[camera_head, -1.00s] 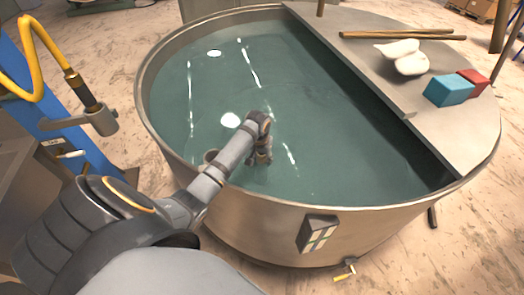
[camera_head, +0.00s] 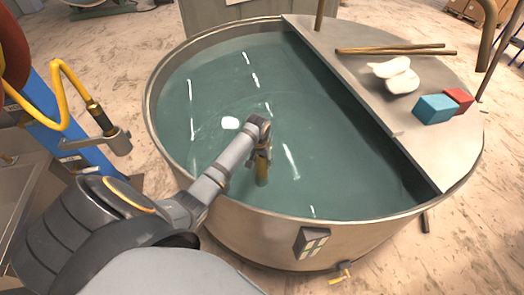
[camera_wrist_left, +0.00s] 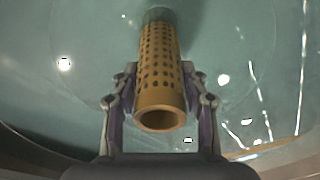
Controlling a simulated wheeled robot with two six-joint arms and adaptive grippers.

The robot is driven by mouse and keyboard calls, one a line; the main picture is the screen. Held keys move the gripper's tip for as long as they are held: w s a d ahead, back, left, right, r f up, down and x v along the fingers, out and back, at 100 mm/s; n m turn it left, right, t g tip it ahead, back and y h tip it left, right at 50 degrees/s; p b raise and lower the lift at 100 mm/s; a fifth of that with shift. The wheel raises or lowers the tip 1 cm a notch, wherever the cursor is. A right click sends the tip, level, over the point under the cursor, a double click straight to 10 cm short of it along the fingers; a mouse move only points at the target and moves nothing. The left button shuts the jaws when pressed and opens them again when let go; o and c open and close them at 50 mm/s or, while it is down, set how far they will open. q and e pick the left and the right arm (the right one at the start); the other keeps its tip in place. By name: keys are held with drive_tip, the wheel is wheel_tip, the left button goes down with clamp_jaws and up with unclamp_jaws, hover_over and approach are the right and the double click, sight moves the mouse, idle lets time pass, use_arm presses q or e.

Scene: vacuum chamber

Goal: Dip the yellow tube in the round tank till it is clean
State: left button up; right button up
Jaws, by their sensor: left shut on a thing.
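The yellow tube (camera_wrist_left: 160,62) is perforated with rows of small dark holes and has an open near end. In the left wrist view it sits between the fingers of my left gripper (camera_wrist_left: 158,90), which is shut on it. Its far end looks dull and greyish where it meets the water. In the head view my left gripper (camera_head: 262,153) is over the round tank (camera_head: 270,222), inside the near rim. The tube (camera_head: 262,174) hangs below it, its lower part hidden in the greenish water (camera_head: 215,100). My right gripper is not in view.
A metal cover (camera_head: 370,45) spans the tank's right side, bearing a blue box (camera_head: 436,108), a red box (camera_head: 460,99), white lumps (camera_head: 395,74) and rods (camera_head: 390,49). A yellow hose (camera_head: 62,95) with a metal fitting (camera_head: 110,142) hangs at left. Open water lies around the tube.

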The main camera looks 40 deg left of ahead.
use_arm(q)
wheel_tip(320, 180, up, 12)
drive_tip(key=p, duration=0.3)
drive_tip(key=shift+f, duration=0.2)
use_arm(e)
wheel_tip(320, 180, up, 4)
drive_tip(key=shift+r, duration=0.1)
use_arm(q)
drive_tip(key=s+d+f+m+b, duration=0.1)
drive_tip(key=s+d+f+b, duration=0.1)
drive_tip(key=d+f+b, duration=0.2)
drive_tip(key=s+d+f+m+b, duration=0.1)
drive_tip(key=d+f+b, duration=0.3)
drive_tip(key=d+b, duration=0.5)
drive_tip(key=shift+s+d+f, duration=0.25)
drive_tip(key=shift+s+d, duration=0.2)
drive_tip(key=shift+d, duration=0.75)
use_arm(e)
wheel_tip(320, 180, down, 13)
